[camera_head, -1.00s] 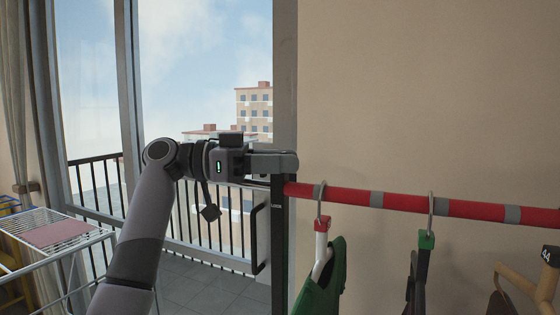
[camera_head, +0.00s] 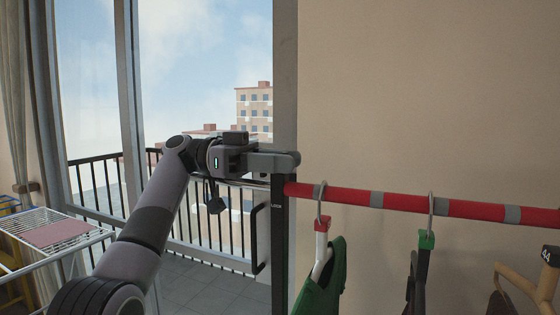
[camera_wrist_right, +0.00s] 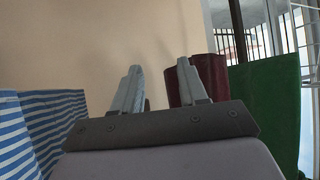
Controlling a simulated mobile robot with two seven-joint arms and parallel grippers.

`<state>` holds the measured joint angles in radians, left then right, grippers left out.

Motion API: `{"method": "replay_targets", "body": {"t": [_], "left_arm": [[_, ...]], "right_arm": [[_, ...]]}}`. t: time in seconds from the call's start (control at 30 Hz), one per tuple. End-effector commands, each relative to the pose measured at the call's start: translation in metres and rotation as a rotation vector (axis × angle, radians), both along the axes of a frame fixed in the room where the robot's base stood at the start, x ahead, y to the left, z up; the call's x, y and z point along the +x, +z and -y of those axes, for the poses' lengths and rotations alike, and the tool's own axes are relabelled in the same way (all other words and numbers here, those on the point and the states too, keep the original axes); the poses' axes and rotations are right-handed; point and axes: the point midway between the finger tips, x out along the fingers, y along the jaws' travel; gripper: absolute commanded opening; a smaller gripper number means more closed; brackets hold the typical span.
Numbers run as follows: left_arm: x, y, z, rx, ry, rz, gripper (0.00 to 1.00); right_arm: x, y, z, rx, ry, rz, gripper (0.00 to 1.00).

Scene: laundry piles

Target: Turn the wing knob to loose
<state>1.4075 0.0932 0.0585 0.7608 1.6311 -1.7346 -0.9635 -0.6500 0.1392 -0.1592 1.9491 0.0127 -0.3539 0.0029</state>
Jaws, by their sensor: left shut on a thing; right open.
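My left gripper (camera_head: 287,160) reaches in from the left in the head view. Its fingers are at the top of the dark upright post (camera_head: 278,235), at the left end of the red rail. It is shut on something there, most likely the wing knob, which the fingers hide. My right gripper (camera_wrist_right: 156,82) shows only in the right wrist view. Its two fingers are apart with nothing between them.
The red rail (camera_head: 400,202) with grey bands runs right from the post. A green garment (camera_head: 325,280) and other clothes hang from it. A drying rack (camera_head: 45,236) stands at the left. In the right wrist view, a blue-striped cloth (camera_wrist_right: 40,130) and a green cloth (camera_wrist_right: 268,105) flank the gripper.

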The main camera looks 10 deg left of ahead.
Motion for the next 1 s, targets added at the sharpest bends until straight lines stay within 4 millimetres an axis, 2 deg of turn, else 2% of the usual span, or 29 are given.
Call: {"method": "replay_targets", "body": {"t": [0.27,0.3,0.33,0.67,0.77,1.0], "left_arm": [[0.000,0.003,-0.001,-0.005,0.003,0.004,0.07],[0.000,0.003,-0.001,-0.005,0.003,0.004,0.47],[0.000,0.003,-0.001,-0.005,0.003,0.004,0.56],[0.000,0.001,-0.002,-0.002,0.003,0.001,0.56],[0.001,0.001,-0.012,-0.002,0.005,0.002,0.56],[0.003,0.002,-0.051,-0.004,0.004,0.002,0.56]], "right_arm": [[0.000,0.000,0.000,0.000,0.000,0.000,0.43],[0.000,0.000,0.000,0.000,0.000,0.000,0.43],[0.000,0.000,0.000,0.000,0.000,0.000,0.43],[0.000,0.000,0.000,0.000,0.000,0.000,0.43],[0.000,-0.002,0.000,-0.001,0.001,0.001,0.43],[0.000,-0.006,0.000,-0.001,0.001,0.001,0.43]]}}
